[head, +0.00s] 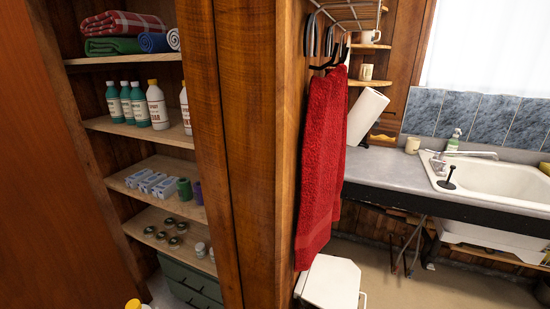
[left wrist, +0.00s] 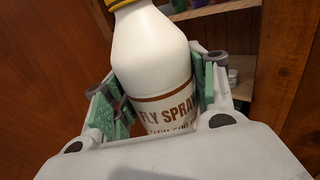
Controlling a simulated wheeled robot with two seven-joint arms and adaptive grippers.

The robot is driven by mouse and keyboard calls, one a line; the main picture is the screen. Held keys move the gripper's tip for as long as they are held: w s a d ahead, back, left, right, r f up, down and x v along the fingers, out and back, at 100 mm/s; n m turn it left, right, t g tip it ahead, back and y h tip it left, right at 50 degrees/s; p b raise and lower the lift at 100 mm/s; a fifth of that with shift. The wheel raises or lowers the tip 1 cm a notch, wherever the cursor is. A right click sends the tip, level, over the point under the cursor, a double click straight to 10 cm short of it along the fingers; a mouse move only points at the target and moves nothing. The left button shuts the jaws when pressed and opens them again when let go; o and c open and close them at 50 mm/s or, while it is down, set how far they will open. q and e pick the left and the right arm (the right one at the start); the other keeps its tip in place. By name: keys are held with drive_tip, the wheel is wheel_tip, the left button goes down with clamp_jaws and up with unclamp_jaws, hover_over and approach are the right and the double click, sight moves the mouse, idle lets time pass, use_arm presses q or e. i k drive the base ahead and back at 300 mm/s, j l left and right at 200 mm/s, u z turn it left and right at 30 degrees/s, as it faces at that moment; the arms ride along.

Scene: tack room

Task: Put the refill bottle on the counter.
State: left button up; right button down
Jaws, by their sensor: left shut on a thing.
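The refill bottle, white with a yellow cap and a brown-lettered "FLY SPRAY" label (left wrist: 160,65), stands between the green-padded fingers of my left gripper (left wrist: 162,85), which is shut on it. In the head view only its yellow cap (head: 133,304) shows at the bottom edge; the gripper is out of that frame. The grey counter (head: 385,172) is at the right, beyond the wooden cabinet side, with clear surface left of the sink. My right gripper is not in view.
An open cabinet holds shelves (head: 150,133) with similar bottles (head: 157,105), rolled cloths and jars. A wooden cabinet side (head: 245,150) and hanging red towel (head: 322,150) stand between it and the counter. A white flat-topped object (head: 330,282) sits low before the counter. The sink (head: 490,180) is at right.

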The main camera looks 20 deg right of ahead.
sight(363, 168)
drive_tip(key=k+l, duration=0.1)
drive_tip(key=l, duration=0.3)
drive_tip(key=k+l+z, duration=0.15)
drive_tip(key=l, duration=0.25)
drive_tip(key=l+z, duration=0.1)
drive_tip(key=l, duration=0.4)
drive_tip(key=i+l+z, duration=0.1)
drive_tip(key=l, duration=0.35)
drive_tip(key=i+l+z, duration=0.1)
drive_tip(key=l, duration=0.25)
drive_tip(key=i+l+z, duration=0.1)
drive_tip(key=i+l, duration=0.2)
drive_tip(key=i+l+z, duration=0.15)
drive_tip(key=i+l, duration=0.3)
drive_tip(key=i, duration=0.1)
